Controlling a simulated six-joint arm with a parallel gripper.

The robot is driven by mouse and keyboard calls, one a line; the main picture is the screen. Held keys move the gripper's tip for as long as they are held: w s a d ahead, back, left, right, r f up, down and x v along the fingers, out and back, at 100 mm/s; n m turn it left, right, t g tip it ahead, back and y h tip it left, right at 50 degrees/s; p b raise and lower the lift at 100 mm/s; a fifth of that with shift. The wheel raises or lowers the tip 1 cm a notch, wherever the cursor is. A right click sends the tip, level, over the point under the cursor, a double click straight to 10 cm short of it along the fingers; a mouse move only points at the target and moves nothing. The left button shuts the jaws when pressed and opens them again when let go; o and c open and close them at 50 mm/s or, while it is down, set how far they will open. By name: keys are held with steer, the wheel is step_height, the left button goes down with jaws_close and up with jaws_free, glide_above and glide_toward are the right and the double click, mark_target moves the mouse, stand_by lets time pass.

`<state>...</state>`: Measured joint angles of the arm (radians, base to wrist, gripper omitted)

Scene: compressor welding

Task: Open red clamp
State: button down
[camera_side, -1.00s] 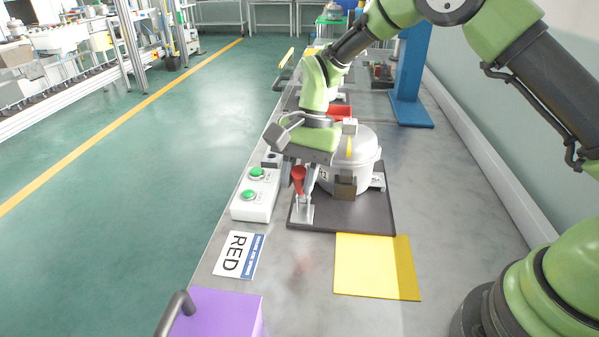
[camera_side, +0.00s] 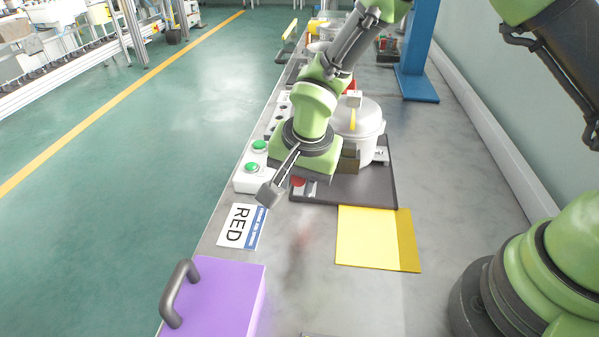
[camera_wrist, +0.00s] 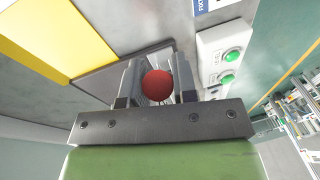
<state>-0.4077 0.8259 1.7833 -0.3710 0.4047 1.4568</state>
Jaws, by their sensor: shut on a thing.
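The red clamp (camera_side: 298,181) is at the near left corner of the dark base plate (camera_side: 357,191), beside the pale compressor (camera_side: 370,117). In the side view my gripper's body covers most of it, and only a little red shows below. In the wrist view the round red end of the clamp handle (camera_wrist: 157,86) sits between the two fingers of my gripper (camera_wrist: 156,76). My gripper is shut on this handle. My wrist leans over the clamp, and the fingertips are hidden in the side view.
A white box with green buttons (camera_side: 253,176) stands close on the left. A RED card (camera_side: 240,227), a yellow angled plate (camera_side: 365,238) and a purple box with a handle (camera_side: 225,295) lie nearer the camera. A blue post (camera_side: 416,50) stands behind.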

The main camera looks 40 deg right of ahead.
steer(key=shift+f, duration=0.1)
stand_by(0.3)
steer(key=c, duration=0.9)
jaws_free()
steer(key=v, duration=1)
steer(key=shift+a, duration=0.15)
